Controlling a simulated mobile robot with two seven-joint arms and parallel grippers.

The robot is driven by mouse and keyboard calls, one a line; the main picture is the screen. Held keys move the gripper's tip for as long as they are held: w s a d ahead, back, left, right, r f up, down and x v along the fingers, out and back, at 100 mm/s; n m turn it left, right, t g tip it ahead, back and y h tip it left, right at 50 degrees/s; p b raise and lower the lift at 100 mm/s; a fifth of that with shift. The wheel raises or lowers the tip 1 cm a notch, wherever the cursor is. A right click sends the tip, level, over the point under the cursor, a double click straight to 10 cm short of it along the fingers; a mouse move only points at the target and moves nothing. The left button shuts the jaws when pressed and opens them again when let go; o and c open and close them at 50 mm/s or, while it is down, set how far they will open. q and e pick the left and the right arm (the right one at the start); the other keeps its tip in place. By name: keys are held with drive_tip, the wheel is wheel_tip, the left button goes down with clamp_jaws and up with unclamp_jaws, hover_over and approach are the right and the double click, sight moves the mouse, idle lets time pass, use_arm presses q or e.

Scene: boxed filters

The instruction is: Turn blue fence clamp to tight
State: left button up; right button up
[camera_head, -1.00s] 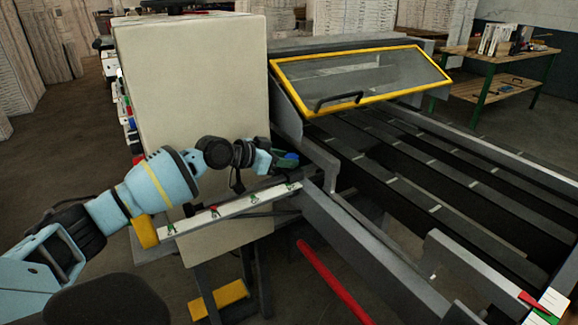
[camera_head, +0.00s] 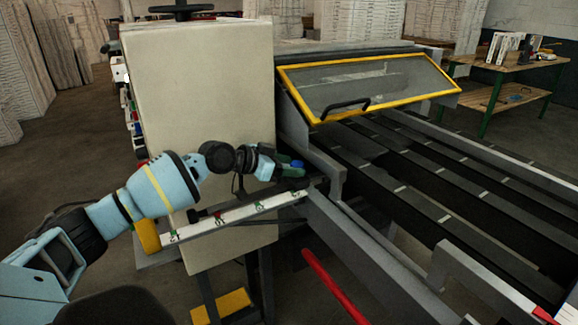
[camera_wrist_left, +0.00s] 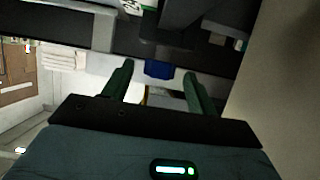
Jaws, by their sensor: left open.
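The blue fence clamp (camera_head: 297,164) shows as a small blue piece at the machine's side, by the right end of the white marked rail (camera_head: 232,213). In the left wrist view the blue clamp (camera_wrist_left: 159,69) lies ahead of and between my two green fingertips. My left gripper (camera_head: 291,172) is at the clamp, with its fingers apart. In the left wrist view the left gripper (camera_wrist_left: 152,82) is open and nothing is clearly held. Whether a finger touches the clamp cannot be told. My right gripper is not in view.
A large beige cabinet (camera_head: 200,105) stands behind my left arm. A yellow-framed guard with a black handle (camera_head: 345,108) covers part of the conveyor (camera_head: 410,200). A red bar (camera_head: 333,288) slants in front. A workbench (camera_head: 510,70) stands at the back right.

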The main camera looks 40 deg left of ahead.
use_arm(q)
drive_tip(key=v, duration=0.5)
drive_tip(key=shift+s+a+b, duration=0.25)
drive_tip(key=shift+s+b, duration=0.05)
drive_tip(key=shift+s, duration=0.05)
drive_tip(key=shift+s+a+r, duration=0.2)
drive_tip(key=shift+s+r, duration=0.15)
drive_tip(key=shift+s, duration=0.25)
drive_tip(key=shift+s+r, duration=0.1)
